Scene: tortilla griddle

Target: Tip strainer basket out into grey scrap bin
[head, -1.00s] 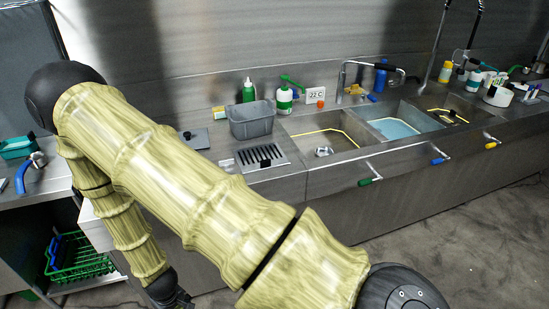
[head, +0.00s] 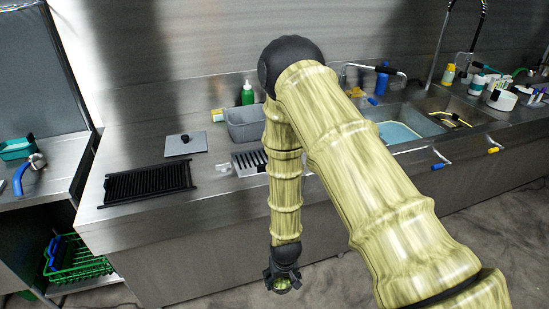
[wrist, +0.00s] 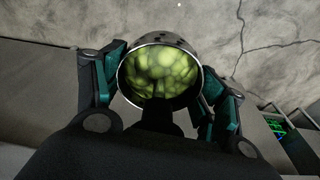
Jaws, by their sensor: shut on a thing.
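My gripper (head: 281,274) hangs down in front of the counter, over the floor. It is shut on the strainer basket (head: 282,285), a small round metal basket low in the head view. In the wrist view the basket (wrist: 125,88) shows its bright rim, with teal-padded fingers on both sides. It holds green lumpy scraps (wrist: 160,70). The grey scrap bin (head: 242,124) stands on the counter, up and to the left of the gripper in the head view. My arm hides its right part, and its inside is mostly not visible.
A black ribbed rack (head: 148,185) and a grey plate with a black knob (head: 186,144) lie on the counter at left. A slotted drain grille (head: 245,162) lies before the bin. A green bottle (head: 248,93) stands behind it. Sinks (head: 395,133) are at right.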

